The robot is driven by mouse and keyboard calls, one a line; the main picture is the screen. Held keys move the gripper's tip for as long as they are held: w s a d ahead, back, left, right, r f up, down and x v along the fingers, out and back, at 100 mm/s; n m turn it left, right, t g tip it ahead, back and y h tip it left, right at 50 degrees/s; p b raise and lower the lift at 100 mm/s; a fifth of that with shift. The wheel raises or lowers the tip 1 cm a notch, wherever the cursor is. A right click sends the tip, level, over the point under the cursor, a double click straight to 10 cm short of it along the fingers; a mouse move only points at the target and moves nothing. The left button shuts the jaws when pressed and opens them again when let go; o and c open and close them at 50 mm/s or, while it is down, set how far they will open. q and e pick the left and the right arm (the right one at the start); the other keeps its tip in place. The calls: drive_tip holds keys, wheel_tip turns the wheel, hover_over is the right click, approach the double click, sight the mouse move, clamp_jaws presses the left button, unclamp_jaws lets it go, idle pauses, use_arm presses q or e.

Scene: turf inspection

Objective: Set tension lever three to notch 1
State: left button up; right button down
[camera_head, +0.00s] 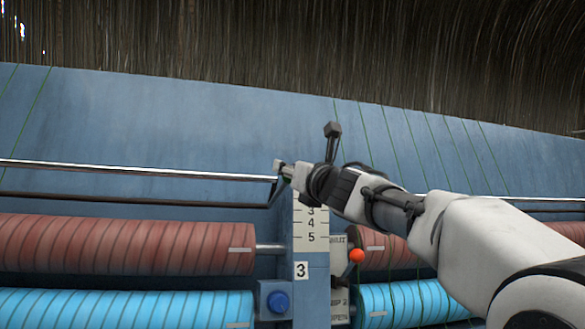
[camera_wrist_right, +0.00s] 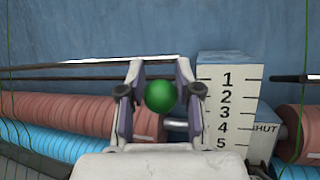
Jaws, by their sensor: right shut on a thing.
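My right gripper (camera_head: 283,171) reaches in from the right to the top of the scale plate of station 3. In the right wrist view its two fingers (camera_wrist_right: 161,97) are shut on a green ball knob (camera_wrist_right: 161,96), the lever's end. The white scale plate (camera_wrist_right: 229,108) with numbers 1 to 5 stands just right of the knob. In that view the knob is about level with number 2, but the slanted angle leaves the exact notch unclear. In the head view the scale plate (camera_head: 311,222) shows its lower numbers; my gripper and arm cover its top. My left gripper is not in view.
A label "3" (camera_head: 302,270) sits below the scale. An orange ball (camera_head: 357,255) is beside a lettered plate on the right. Red rollers (camera_head: 120,245) and blue rollers (camera_head: 120,305) lie below a metal bar (camera_head: 140,170). A blue button (camera_head: 278,301) is below left.

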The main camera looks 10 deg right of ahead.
drive_tip(key=shift+w+r, duration=0.1)
drive_tip(key=shift+r, duration=0.35)
drive_tip(key=c, duration=0.8)
unclamp_jaws()
drive_tip(key=shift+w+f, duration=0.2)
drive_tip(key=shift+w, duration=0.05)
